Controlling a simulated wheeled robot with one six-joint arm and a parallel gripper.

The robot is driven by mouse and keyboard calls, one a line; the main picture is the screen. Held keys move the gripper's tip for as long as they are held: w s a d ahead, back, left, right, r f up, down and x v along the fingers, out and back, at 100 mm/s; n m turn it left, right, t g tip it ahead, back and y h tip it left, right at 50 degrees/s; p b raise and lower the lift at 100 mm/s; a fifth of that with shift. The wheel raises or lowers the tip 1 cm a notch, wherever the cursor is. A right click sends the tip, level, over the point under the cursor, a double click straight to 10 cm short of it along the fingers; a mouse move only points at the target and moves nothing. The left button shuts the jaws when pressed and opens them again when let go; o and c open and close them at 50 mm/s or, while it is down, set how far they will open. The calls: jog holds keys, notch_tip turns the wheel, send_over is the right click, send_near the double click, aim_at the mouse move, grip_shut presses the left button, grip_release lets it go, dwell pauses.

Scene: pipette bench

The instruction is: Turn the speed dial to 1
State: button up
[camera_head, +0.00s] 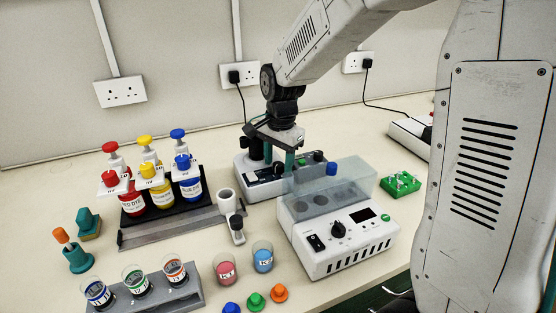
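A white instrument box (340,250) stands at the right front of the bench, with a black dial (338,229), a black rocker switch (315,242) and a small dark display (362,214). The dial's markings are too small to read. A second white device (246,187) with a dark blue front panel (266,174) stands behind it. I cannot tell which device carries the speed dial. My gripper (278,158) points down over the rear device, away from the black dial. Its teal fingers look apart, with nothing clearly held. The clear lid partly hides the rear device.
A clear lid (335,180) rises from the front box. A green rack (401,184) is to its right. Red and blue beakers (225,269) (263,257) stand to its left. Dye bottles (155,192) and a vial rack (190,300) stand further left. My arm crosses the upper right.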

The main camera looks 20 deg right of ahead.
aim_at(280, 165)
jog(key=shift+s+d+r, duration=0.1)
jog(key=shift+r, duration=1.85)
jog(key=shift+s+r, duration=0.1)
jog(key=shift+r, duration=1.85)
jog(key=s+r+n, duration=0.1)
jog(key=s+n, duration=0.1)
jog(key=s, duration=0.2)
jog(key=s+d+r+n, duration=0.1)
jog(key=s+r, duration=0.1)
jog(key=s, duration=0.3)
jog(key=s+r+n, duration=0.1)
jog(key=s+n, duration=0.1)
jog(key=s, duration=0.2)
jog(key=shift+s+d+r+n, duration=0.25)
jog(key=shift+s+d+n, duration=0.05)
jog(key=shift+s+d, duration=0.05)
jog(key=s+d+f+n, duration=0.1)
jog(key=s+n, duration=0.5)
jog(key=s, duration=0.8)
jog(key=shift+f+n+t, duration=0.3)
jog(key=shift+f, duration=0.2)
